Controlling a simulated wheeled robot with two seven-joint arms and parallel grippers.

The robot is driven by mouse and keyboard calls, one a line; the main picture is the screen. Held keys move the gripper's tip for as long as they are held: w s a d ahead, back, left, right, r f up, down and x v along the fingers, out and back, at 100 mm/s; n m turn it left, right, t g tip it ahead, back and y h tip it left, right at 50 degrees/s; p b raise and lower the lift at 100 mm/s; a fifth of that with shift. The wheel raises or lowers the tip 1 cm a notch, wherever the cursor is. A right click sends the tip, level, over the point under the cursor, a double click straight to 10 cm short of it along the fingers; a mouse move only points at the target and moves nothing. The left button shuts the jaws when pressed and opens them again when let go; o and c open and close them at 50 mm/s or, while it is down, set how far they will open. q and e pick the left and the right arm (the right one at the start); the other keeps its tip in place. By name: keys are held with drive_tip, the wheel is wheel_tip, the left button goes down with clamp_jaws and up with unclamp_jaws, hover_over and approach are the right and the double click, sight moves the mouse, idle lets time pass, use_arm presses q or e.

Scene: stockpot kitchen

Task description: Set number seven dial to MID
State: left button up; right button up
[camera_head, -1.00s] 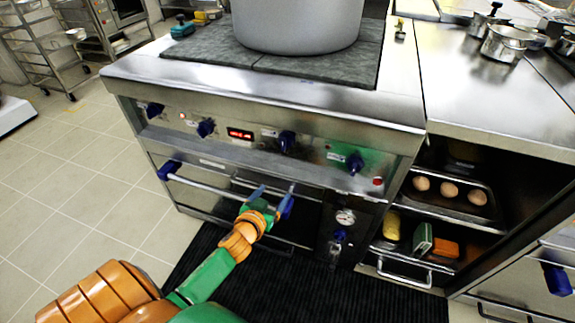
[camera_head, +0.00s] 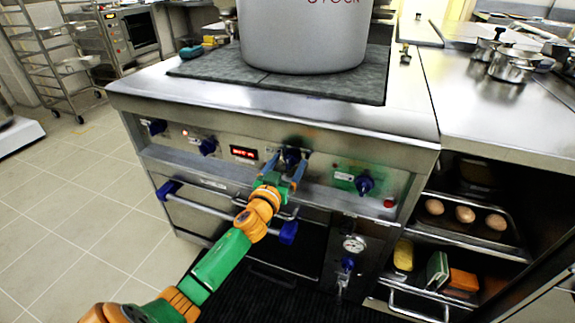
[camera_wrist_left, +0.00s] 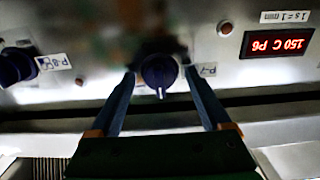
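The number seven dial (camera_head: 291,157) is a dark blue knob on the stove's front panel, right of the red display. It also shows in the left wrist view (camera_wrist_left: 158,72), where the picture is upside down; the tag beside it (camera_wrist_left: 207,70) seems to read P-7. A pale pointer mark on the knob points down in that view. My left gripper (camera_head: 289,164) is open, with one blue finger on each side of the dial. In the left wrist view its fingers (camera_wrist_left: 160,78) show gaps to the knob. My right gripper is out of view.
Another dial (camera_head: 365,185) sits to the right, with two more to the left. The red display (camera_head: 244,153) is close by. An oven handle (camera_head: 205,205) runs below the panel. A large stockpot (camera_head: 300,40) stands on the cooktop.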

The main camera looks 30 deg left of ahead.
use_arm(q)
drive_tip(key=c, duration=1.1)
clamp_jaws()
drive_tip(key=m, duration=0.4)
drive_tip(key=shift+p, duration=0.35)
drive_tip(key=m, duration=0.3)
drive_tip(key=shift+m, duration=0.3)
drive_tip(key=m, duration=0.2)
drive_tip(key=shift+m+p, duration=0.35)
drive_tip(key=shift+m, duration=0.05)
drive_tip(key=m, duration=0.3)
drive_tip(key=shift+m, duration=0.3)
drive_tip(key=m, duration=0.5)
drive_tip(key=shift+p, duration=0.3)
drive_tip(key=m, duration=0.5)
drive_tip(key=m+p, duration=0.1)
drive_tip(key=m, duration=0.3)
drive_tip(key=shift+m, duration=0.3)
drive_tip(key=shift+m+p, duration=0.4)
drive_tip(key=shift+m, duration=1.7)
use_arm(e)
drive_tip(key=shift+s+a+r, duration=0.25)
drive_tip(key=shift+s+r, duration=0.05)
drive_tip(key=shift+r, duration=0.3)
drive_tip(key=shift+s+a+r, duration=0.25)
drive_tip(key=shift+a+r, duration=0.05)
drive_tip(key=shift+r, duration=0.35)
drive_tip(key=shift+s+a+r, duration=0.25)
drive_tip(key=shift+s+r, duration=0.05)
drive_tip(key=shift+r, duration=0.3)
